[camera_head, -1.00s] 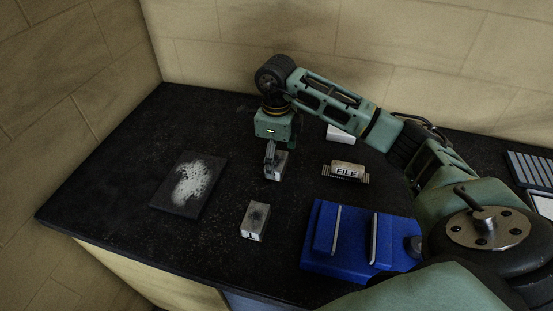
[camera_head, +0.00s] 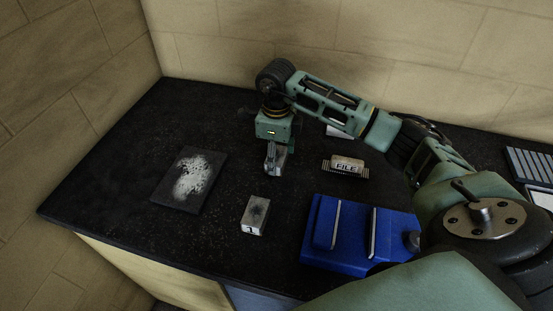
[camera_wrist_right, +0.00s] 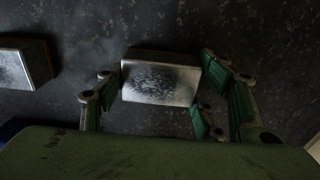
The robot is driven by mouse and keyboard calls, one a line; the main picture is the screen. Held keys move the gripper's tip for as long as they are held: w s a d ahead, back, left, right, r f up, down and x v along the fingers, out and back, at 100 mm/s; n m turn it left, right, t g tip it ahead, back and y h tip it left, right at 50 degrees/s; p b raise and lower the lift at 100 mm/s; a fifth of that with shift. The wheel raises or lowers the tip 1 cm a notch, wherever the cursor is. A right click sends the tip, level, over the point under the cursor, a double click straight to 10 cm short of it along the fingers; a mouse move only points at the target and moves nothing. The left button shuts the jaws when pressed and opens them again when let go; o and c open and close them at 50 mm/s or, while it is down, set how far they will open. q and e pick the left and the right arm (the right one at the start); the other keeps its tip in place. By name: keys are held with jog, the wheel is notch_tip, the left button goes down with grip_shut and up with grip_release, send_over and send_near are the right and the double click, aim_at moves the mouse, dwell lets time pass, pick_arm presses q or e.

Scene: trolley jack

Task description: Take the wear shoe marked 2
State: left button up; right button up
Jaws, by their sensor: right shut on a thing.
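A grey metal block (camera_head: 284,158) is in my right gripper (camera_head: 273,160), near the middle of the black worktop. In the right wrist view the same block (camera_wrist_right: 160,82) sits between the fingers, which are shut on its two sides. No number shows on it from here. A similar block with a 1 on its front (camera_head: 255,216) stands nearer the front edge; the left block in the wrist view (camera_wrist_right: 22,66) seems to be this one. I cannot tell whether the held block still touches the worktop. My left gripper is out of view.
A dark plate with a pale powdery patch (camera_head: 190,180) lies at the left. A blue vice-like fixture (camera_head: 352,240) is at the front right. A white object (camera_head: 338,132) is partly behind my arm.

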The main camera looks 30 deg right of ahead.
jog(key=c, duration=0.7)
jog(key=shift+w+r, duration=0.15)
jog(key=shift+w, duration=0.05)
grip_shut()
